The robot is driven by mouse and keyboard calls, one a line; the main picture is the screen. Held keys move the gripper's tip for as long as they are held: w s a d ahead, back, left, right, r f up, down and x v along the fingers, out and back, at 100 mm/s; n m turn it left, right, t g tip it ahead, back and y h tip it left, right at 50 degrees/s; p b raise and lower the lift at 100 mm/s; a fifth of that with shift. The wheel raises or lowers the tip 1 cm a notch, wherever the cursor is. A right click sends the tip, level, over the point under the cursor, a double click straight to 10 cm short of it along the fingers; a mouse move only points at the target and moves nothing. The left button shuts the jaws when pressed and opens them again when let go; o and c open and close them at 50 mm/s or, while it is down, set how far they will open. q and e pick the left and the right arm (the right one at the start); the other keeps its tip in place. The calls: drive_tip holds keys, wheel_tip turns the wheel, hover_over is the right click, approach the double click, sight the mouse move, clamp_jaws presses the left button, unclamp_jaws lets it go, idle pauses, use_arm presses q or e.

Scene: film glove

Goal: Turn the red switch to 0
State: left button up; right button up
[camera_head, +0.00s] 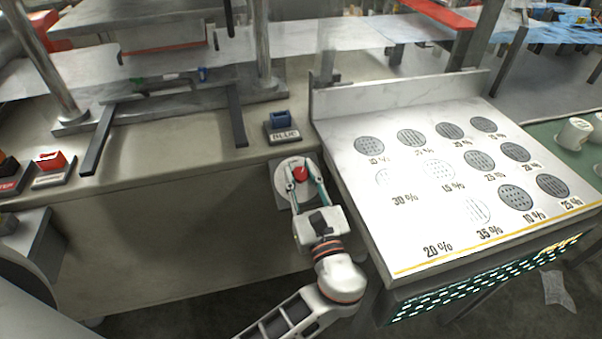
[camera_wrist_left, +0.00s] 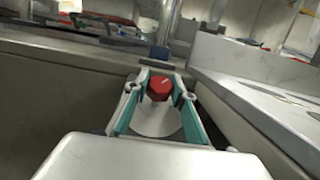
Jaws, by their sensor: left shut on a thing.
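The red switch (camera_head: 300,174) is a red knob on a round pale plate, mounted on the front of the bench left of the sloped panel. In the left wrist view the red switch (camera_wrist_left: 159,86) shows a light pointer mark slanting toward the upper right. My left gripper (camera_head: 302,175) reaches it from below, with its fingers on both sides of the knob. In the left wrist view the teal-lined fingers of the left gripper (camera_wrist_left: 160,92) close around the knob. No 0 marking can be read. My right gripper is not in view.
A blue switch block (camera_head: 281,120) labelled BLUE sits just behind the knob. The sloped white panel (camera_head: 350,125) with round perforated discs and percent labels stands close on the right. A red switch block (camera_head: 50,161) and a metal frame (camera_head: 165,90) are on the bench at left.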

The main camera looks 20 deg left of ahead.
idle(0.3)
use_arm(q)
drive_tip(key=o, duration=1.1)
